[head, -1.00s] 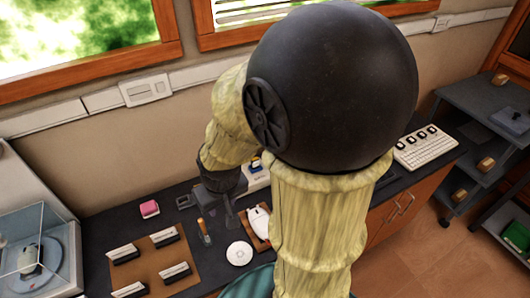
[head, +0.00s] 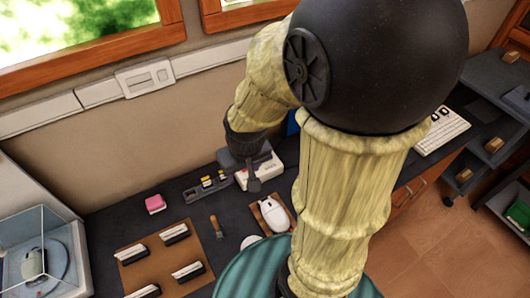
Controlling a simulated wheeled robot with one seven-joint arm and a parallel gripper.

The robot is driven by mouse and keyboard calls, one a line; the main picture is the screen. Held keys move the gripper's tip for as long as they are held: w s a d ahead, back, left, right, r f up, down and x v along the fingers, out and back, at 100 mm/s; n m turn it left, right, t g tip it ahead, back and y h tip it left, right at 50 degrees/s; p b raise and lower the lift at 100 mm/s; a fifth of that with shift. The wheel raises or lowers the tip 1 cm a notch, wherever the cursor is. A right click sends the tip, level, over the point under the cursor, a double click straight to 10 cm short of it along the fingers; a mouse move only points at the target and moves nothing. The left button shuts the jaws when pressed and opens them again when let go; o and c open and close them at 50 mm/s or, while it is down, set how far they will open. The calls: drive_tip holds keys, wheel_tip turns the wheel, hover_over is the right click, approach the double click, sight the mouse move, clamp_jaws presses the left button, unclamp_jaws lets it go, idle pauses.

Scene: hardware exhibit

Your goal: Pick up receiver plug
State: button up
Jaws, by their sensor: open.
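I cannot clearly pick out the receiver plug. A dark grey holder (head: 190,196) on the black counter carries small yellow-and-dark pieces (head: 207,182), and the plug may be among them; they are too small to tell. My gripper (head: 252,188) points down over the counter, right of this holder and in front of a white device (head: 268,172). It is open, and nothing shows between its fingers. A white mouse (head: 274,214) on a brown wooden tray (head: 287,231) is just right of and nearer than the gripper.
A pink block (head: 155,204), a brown-handled brush-like tool (head: 216,227) and a brown board (head: 142,271) with several black-and-white pieces lie to the left. A clear case (head: 42,255) stands at far left. A white keyboard (head: 442,130) is at right. My arm hides the counter's middle.

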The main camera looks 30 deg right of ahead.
drive_tip(key=w+d+f+g+b, duration=0.2)
drive_tip(key=w+d+f, duration=0.1)
drive_tip(key=w+d, duration=1.2)
drive_tip(key=w, duration=0.3)
drive_tip(key=shift+w+d+f+g+b, duration=0.15)
drive_tip(key=shift+w+d+g+b, duration=0.1)
drive_tip(key=shift+w+g+b, duration=0.1)
wheel_tip(320, 180, down, 12)
drive_tip(key=shift+f+p, duration=0.15)
drive_tip(key=shift+p, duration=0.95)
drive_tip(key=shift+s+a+f+p, duration=0.1)
drive_tip(key=shift+f+p, duration=0.4)
drive_tip(key=shift+f, duration=0.8)
drive_tip(key=shift+s+a+f+p, duration=0.1)
drive_tip(key=shift+f+p, duration=0.4)
drive_tip(key=shift+f, duration=0.75)
